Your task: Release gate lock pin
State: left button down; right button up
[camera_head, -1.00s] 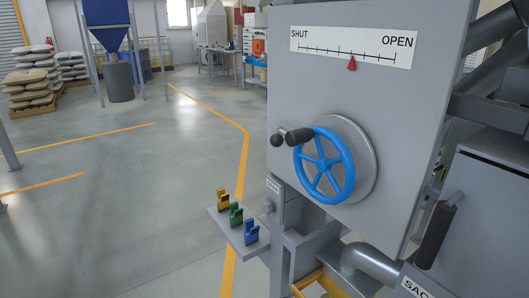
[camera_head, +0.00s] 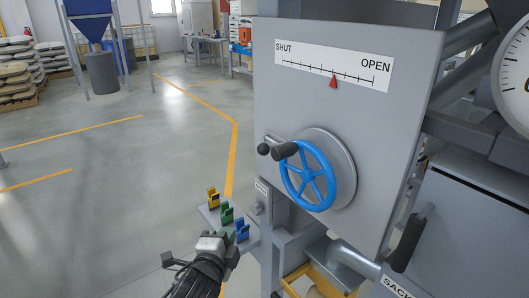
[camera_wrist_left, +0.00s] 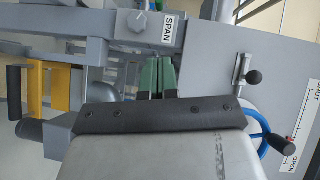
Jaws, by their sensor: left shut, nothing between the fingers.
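The lock pin, a black ball knob (camera_head: 263,149) on a short metal rod, sticks out of the grey gate panel at the upper left of the blue handwheel. In the left wrist view the knob (camera_wrist_left: 254,77) and its silver rod are right of my fingers. My left gripper (camera_head: 229,234) is low in front of the panel, below and left of the knob and apart from it. Its green-faced fingers (camera_wrist_left: 160,62) are together and empty. The blue handwheel (camera_head: 331,176) has a black crank handle (camera_head: 285,150) close to the knob. My right gripper is not in view.
A small shelf with yellow (camera_head: 213,197), green (camera_head: 226,214) and blue (camera_head: 242,230) notched blocks is close to my left gripper. A SHUT–OPEN scale (camera_head: 333,67) has its red pointer near the middle. A box marked SPAN (camera_wrist_left: 140,22) has a dial.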

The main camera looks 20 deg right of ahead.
aim_at(268, 147)
pick_arm(q)
jog(key=s+d+r+m+h, duration=0.1)
jog(key=s+d+r+m, duration=0.1)
jog(key=r, duration=0.5)
jog(key=s+d+r+m+t+h, duration=0.1)
jog(key=s+d+r+m+h, duration=0.1)
jog(key=r, duration=0.6)
jog(key=shift+s+r+m+h+p, duration=0.25)
jog(key=shift+s+m+h+p, duration=0.1)
jog(key=shift+s+m, duration=0.3)
jog(key=p+x, duration=0.2)
jog(key=x, duration=0.8)
jog(key=shift+p, duration=0.4)
